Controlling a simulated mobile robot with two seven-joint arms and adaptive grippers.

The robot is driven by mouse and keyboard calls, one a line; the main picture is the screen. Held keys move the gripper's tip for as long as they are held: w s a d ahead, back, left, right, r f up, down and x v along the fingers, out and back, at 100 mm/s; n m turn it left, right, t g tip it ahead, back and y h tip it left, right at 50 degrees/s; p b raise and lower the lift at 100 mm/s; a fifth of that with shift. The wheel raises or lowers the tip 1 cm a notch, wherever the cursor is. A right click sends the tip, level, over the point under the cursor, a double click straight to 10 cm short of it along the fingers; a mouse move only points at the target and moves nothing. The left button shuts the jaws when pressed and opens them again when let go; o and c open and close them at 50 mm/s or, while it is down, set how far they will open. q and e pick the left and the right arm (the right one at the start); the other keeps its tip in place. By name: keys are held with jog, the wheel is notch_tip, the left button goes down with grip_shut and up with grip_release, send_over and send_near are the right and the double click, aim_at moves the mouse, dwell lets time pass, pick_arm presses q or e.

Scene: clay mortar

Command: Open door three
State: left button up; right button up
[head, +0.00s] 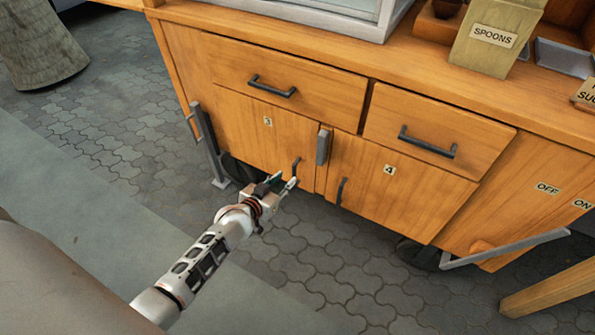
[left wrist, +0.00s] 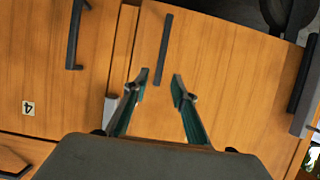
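Door three (head: 262,138) is a wooden door with a small "3" label, on the cart's lower left, and it looks closed. Its dark vertical handle (head: 296,168) is near its lower right edge. The handle also shows in the left wrist view (left wrist: 164,50), just beyond my fingertips and roughly between them in the picture. My left gripper (head: 281,183) is in front of the door's lower right part, open and empty, apparently not touching the handle. It shows open in the left wrist view too (left wrist: 163,88). My right gripper is not in view.
Door four (head: 400,185) with its handle (head: 341,191) is just right. A grey latch block (head: 323,146) sits between the doors. Two drawers (head: 290,88) are above. A metal bar (head: 207,145) stands at the cart's left. Paved floor in front is clear.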

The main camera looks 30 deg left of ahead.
aim_at(293, 172)
pick_arm(q)
jog(key=b+x, duration=0.1)
jog(key=x, duration=0.2)
jog(key=b+x, duration=0.1)
jog(key=x, duration=0.2)
jog(key=shift+f+b, duration=0.3)
jog(key=shift+b, duration=0.05)
jog(key=shift+w, duration=0.3)
jog(key=shift+w+r, duration=0.1)
jog(key=shift+w, duration=0.3)
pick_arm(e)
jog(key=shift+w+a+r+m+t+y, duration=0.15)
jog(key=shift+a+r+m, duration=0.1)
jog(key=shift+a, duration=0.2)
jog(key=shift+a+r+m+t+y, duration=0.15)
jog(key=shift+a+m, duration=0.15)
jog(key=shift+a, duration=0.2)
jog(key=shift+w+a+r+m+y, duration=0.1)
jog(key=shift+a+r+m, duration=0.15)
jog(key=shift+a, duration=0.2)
pick_arm(q)
jog(key=shift+c, duration=0.2)
grip_shut()
